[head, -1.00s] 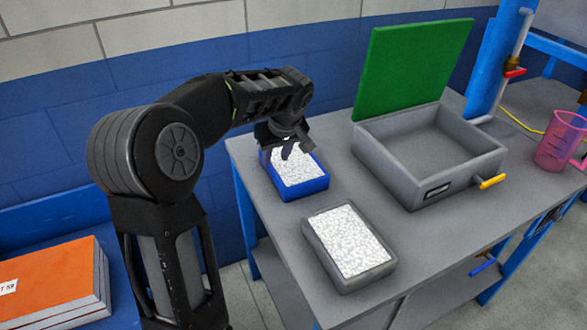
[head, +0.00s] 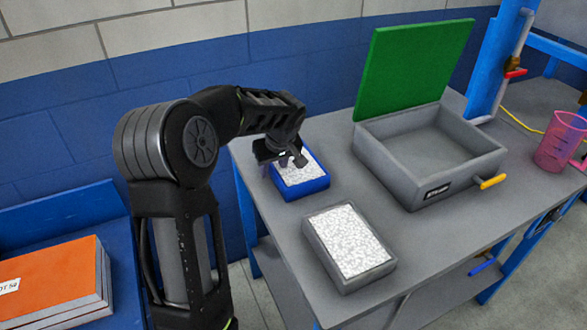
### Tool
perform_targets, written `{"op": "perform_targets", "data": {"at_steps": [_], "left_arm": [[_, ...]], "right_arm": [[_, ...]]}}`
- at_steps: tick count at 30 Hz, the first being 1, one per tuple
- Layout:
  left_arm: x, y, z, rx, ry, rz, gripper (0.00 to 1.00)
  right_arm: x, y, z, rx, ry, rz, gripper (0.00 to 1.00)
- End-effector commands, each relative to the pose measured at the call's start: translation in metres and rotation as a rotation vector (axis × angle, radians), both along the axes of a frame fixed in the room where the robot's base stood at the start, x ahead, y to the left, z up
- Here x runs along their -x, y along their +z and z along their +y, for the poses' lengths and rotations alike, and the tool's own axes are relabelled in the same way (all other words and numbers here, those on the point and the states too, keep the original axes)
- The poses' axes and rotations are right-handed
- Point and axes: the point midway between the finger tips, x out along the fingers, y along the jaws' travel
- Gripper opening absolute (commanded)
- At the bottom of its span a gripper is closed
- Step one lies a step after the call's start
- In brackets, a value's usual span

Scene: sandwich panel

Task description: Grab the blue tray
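The blue tray (head: 306,188), filled with white granules, sits on the grey bench near its back left edge. My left gripper (head: 281,160) is at the tray's far left rim, with its fingers spread apart and pointing down. It hides the back left part of the tray. I cannot tell whether the fingers touch the rim. My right gripper is not in view.
A grey tray (head: 336,273) of white granules lies in front of the blue one. A grey box (head: 465,165) with a raised green lid (head: 412,75) stands to the right, near a pink jug (head: 558,142). Orange-topped panels (head: 50,278) lie at left.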

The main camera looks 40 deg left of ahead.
Motion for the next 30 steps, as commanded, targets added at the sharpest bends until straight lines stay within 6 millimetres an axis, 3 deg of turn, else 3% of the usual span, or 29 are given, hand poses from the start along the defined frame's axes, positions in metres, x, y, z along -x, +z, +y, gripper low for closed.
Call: {"op": "perform_targets", "data": {"at_steps": [14,27,30], "left_arm": [[0.0002,0.0004,-0.0001,0.000,0.000,0.000,0.35],[0.0002,0.0004,0.0000,0.000,0.000,0.001,0.00],[0.0002,0.0005,-0.0001,0.000,0.000,0.000,0.00]], "right_arm": [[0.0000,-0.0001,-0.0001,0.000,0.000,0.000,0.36],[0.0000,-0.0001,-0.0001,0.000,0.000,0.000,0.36],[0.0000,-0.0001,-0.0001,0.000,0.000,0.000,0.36]]}}
